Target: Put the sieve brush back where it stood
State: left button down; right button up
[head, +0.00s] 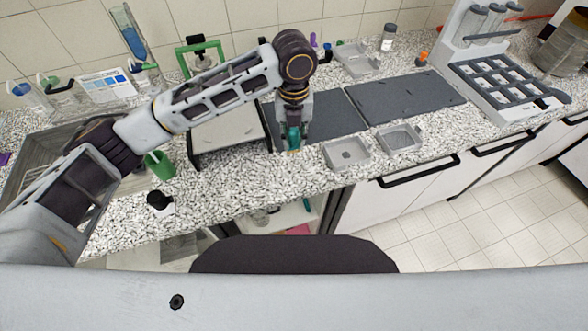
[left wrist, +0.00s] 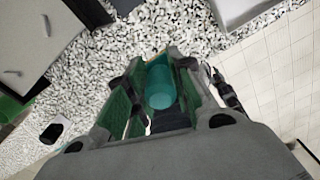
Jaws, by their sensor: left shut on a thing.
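My left gripper (head: 291,138) is over the front part of the speckled counter, between the grey bench device and the small grey trays. It is shut on the sieve brush (left wrist: 160,92), whose teal body sits between the fingers in the left wrist view. The brush also shows as a bit of teal with a tan lower end in the head view (head: 294,144). Whether its lower end touches the counter I cannot tell. My right gripper is not in view.
Two small grey trays (head: 347,153) stand just right of the gripper by the front edge. Dark mats (head: 400,95) lie behind. A grey bench device (head: 228,143) and a green cup (head: 160,164) are on the left. A white rack (head: 500,85) stands far right.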

aim_at(294, 148)
pick_arm(q)
jog(key=shift+f, duration=2.5)
jog(key=shift+f+p, duration=0.5)
jog(key=shift+f, duration=2)
jog(key=shift+f, duration=0.1)
jog(key=c, duration=1.3)
grip_release()
jog(key=shift+o, duration=0.2)
jog(key=shift+r+b, duration=0.6)
jog(key=shift+r, duration=5.55)
